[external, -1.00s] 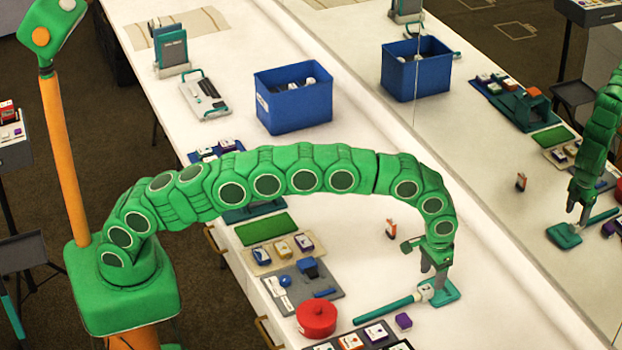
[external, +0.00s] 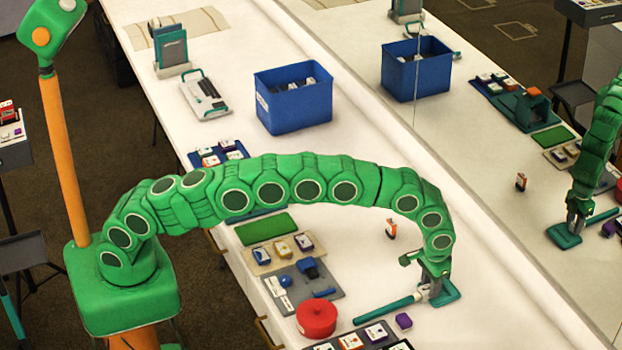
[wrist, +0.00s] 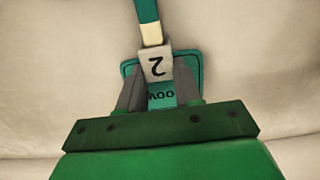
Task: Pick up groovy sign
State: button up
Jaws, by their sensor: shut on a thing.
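The groovy sign is a teal flat piece (external: 449,294) with a long teal handle (external: 385,308), lying on the white counter. In the wrist view its handle (wrist: 147,10) runs to the top edge, with a cream collar below it. A pale block marked "2" (wrist: 156,66) sits at the handle's end, and part of a word, "OOV", shows on teal between my fingers. My gripper (external: 433,290) points down at the sign's head end. Its grey fingers (wrist: 160,95) are shut on the sign, which still appears to rest on the counter. The fingers hide part of it.
A red round pot (external: 316,318) and a dark tray of blocks (external: 375,333) stand near the handle. A small orange-and-white block (external: 391,228) stands behind. A blue bin (external: 293,100) is farther back. A mirror runs along the right side.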

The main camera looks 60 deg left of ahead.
jog(key=shift+r, duration=0.1)
notch_tip(320, 180, up, 3)
jog(key=shift+r, duration=0.15)
jog(key=shift+s+r, duration=0.15)
jog(key=shift+s, duration=0.05)
jog(key=s+a+r, duration=0.6)
jog(key=s+r, duration=0.3)
jog(key=s, duration=0.3)
jog(key=shift+s+r, duration=0.15)
dwell(0.4)
